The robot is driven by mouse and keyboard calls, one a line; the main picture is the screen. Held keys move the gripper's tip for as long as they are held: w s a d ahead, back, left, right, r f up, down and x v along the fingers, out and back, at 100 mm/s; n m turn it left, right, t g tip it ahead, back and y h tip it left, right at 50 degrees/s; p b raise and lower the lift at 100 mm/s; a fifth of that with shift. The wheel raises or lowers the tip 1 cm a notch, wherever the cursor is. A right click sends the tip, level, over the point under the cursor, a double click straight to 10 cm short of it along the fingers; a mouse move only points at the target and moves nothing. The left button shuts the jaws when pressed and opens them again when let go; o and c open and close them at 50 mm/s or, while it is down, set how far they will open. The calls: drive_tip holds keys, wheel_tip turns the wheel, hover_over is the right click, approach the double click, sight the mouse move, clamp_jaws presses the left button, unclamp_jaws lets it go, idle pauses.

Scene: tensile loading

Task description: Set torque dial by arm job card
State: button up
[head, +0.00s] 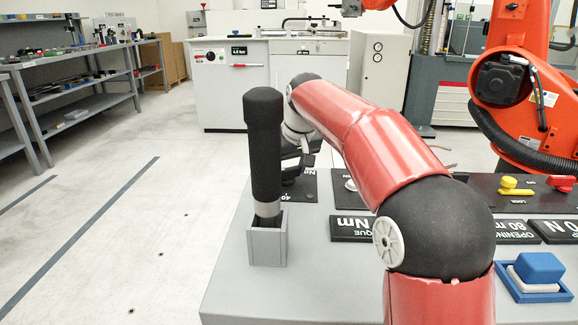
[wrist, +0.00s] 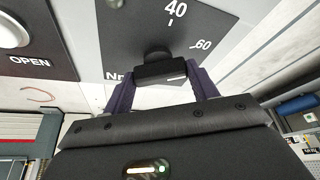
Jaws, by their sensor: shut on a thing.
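The torque dial's black knob (wrist: 160,70) stands on a dark plate (wrist: 125,30) marked 40, 60 and a partly hidden "Nm" in the wrist view. My gripper (wrist: 163,82) has its two dark purple fingers shut on the knob, one on each side. A short white line shows near the right end of the knob's bar. In the head view my arm hides most of the dial, and part of its plate (head: 304,184) shows beyond the Nm sign (head: 350,229). I cannot make out an arm job card.
A black-handled tool (head: 264,145) stands upright in a grey holder (head: 268,245) at the panel's left. An orange robot arm (head: 510,85) stands behind. Floor at left is clear.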

drive_tip(key=o, duration=1)
drive_tip(key=v, duration=0.8)
drive_tip(key=shift+p, duration=0.45)
drive_tip(key=shift+f, duration=0.1)
